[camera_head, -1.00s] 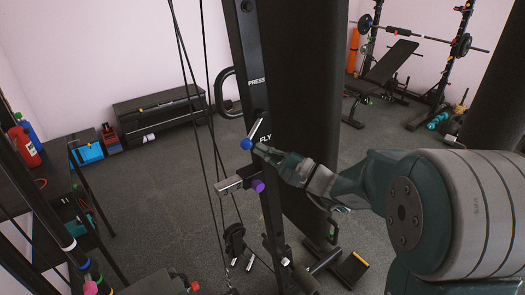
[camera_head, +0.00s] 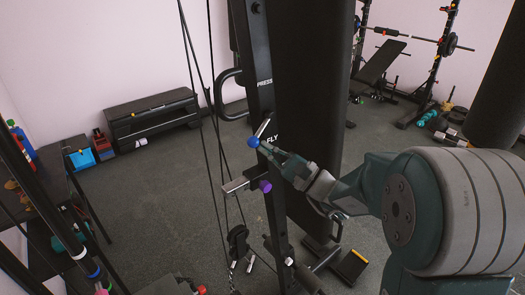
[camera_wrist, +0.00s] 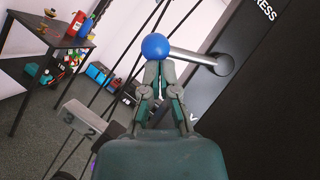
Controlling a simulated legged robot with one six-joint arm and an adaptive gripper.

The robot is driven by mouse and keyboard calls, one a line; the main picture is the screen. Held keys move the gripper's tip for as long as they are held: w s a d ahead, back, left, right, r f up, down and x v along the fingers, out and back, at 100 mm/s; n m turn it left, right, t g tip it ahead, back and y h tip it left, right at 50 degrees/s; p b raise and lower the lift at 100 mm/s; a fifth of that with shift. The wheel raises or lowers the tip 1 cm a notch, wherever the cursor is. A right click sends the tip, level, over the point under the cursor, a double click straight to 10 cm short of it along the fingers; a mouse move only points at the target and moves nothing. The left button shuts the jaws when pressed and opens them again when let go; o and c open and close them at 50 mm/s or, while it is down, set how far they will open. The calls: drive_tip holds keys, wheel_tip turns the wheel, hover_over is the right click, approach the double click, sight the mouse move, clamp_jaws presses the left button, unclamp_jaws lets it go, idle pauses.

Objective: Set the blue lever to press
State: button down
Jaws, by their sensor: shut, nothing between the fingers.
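The blue lever knob (camera_head: 253,142) is on a short metal rod on the black machine upright, beside the word FLY and below the word PRESS. In the wrist view the blue ball (camera_wrist: 156,46) sits at the end of the grey rod, which runs right to a round pivot (camera_wrist: 223,64). My gripper (camera_head: 264,148) is shut and empty, with its fingertips right at the ball's near side. In the wrist view the closed fingertips (camera_wrist: 158,66) are just below the ball and seem to touch it; I cannot tell for certain.
A purple knob (camera_head: 265,186) and a metal bracket (camera_head: 238,184) are below the lever on the upright. Cables hang to its left. A large black pad (camera_head: 310,110) stands right of the upright. A black table (camera_wrist: 55,40) is at the left.

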wheel_tip(320, 180, up, 6)
drive_tip(key=s+a+m, duration=0.1)
drive_tip(key=a, duration=0.1)
drive_tip(key=shift+m+t, duration=0.3)
drive_tip(key=shift+t, duration=0.1)
idle(0.4)
drive_tip(key=shift+r, duration=0.15)
idle(0.4)
drive_tip(key=shift+s, duration=0.1)
drive_tip(key=v, duration=1.2)
